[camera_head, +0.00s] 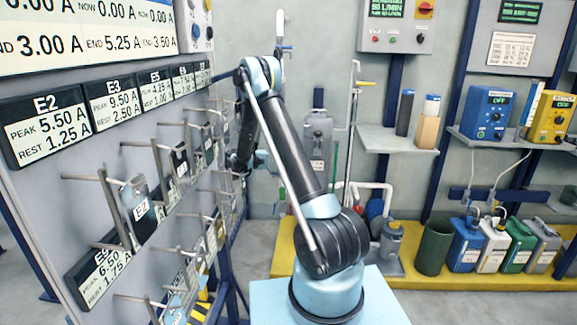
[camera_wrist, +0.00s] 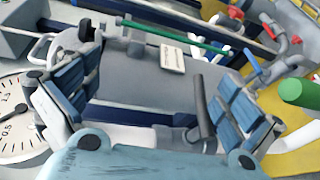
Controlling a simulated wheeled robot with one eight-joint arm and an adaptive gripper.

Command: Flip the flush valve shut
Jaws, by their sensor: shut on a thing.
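My gripper shows in the wrist view (camera_wrist: 155,85), its two blue-padded fingers on either side of the picture. A dark grey handle (camera_wrist: 200,105) stands between them, close against the inner side of the right finger; contact on the left side is unclear. In the head view my gripper (camera_head: 243,163) is small, at the far end of my arm beside the panel rack, and its hold is hidden. I cannot tell for certain which part is the flush valve. A yellow lever (camera_head: 367,83) sits on the upright pipe right of my arm.
The panel rack (camera_head: 150,150) with pegs and hanging parts lines the left side. A grey unit (camera_head: 318,140) is on the back wall. A round gauge (camera_wrist: 14,118), a white tag (camera_wrist: 172,58) and a green rod (camera_wrist: 190,40) lie near the fingers. Several containers stand on the yellow platform (camera_head: 440,281).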

